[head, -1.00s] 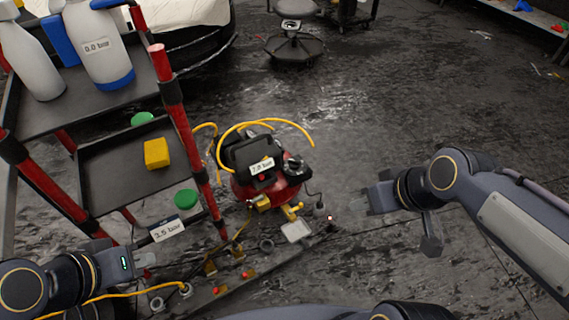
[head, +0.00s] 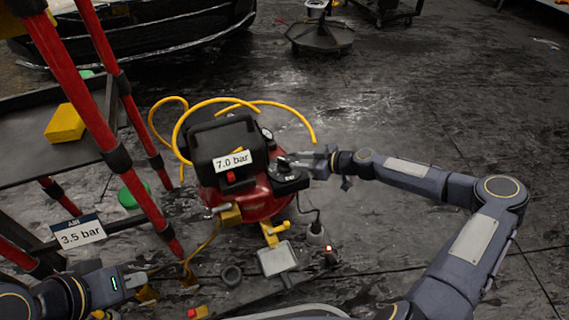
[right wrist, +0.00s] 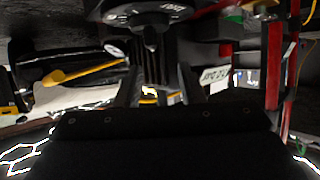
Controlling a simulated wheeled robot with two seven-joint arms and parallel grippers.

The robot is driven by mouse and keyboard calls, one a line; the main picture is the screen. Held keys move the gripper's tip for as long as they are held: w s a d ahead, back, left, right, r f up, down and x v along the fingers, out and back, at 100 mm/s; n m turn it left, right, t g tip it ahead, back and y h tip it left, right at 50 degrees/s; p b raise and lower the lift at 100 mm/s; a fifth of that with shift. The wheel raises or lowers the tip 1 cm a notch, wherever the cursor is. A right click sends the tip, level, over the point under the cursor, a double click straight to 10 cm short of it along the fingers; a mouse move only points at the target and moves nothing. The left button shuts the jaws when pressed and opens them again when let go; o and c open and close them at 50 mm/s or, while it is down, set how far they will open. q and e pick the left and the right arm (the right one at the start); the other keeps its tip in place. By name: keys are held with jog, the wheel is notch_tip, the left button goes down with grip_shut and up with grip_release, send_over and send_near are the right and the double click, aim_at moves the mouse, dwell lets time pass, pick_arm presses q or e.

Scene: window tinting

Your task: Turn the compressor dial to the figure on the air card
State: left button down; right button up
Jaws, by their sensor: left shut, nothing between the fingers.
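The red and black compressor (head: 238,160) stands on the floor, with a label reading 7.0 bar (head: 231,160) on its black housing. Its black dial (head: 288,180) is on the right side; its setting is too small to read. The air card (head: 79,233) reads 3.5 bar and hangs on the cart's lower front. My right gripper (head: 308,164) is right at the dial. In the right wrist view its fingers (right wrist: 155,85) stand apart below the dark dial (right wrist: 148,14); contact is unclear. My left gripper (head: 140,277) is shut and empty at lower left.
The red-posted cart (head: 90,90) stands at left, with a yellow block (head: 65,124) on its shelf. A yellow hose (head: 178,130) loops around the compressor. A grey pad (head: 277,259) and small fittings lie in front.

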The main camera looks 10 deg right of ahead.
aim_at(283, 159)
jog(key=shift+w+d+f, duration=0.2)
jog(key=shift+w+f, duration=0.3)
jog(key=shift+f, duration=0.05)
jog(key=shift+w+a+f, duration=0.15)
jog(key=shift+w+a, duration=0.05)
jog(key=shift+w, duration=0.05)
jog(key=b+x, duration=0.2)
jog(key=x, duration=0.4)
jog(key=shift+a+b, duration=0.15)
jog(key=shift+b, duration=0.15)
jog(key=shift+w+a, duration=0.25)
jog(key=shift+a, duration=0.05)
jog(key=shift+c, duration=0.2)
grip_shut()
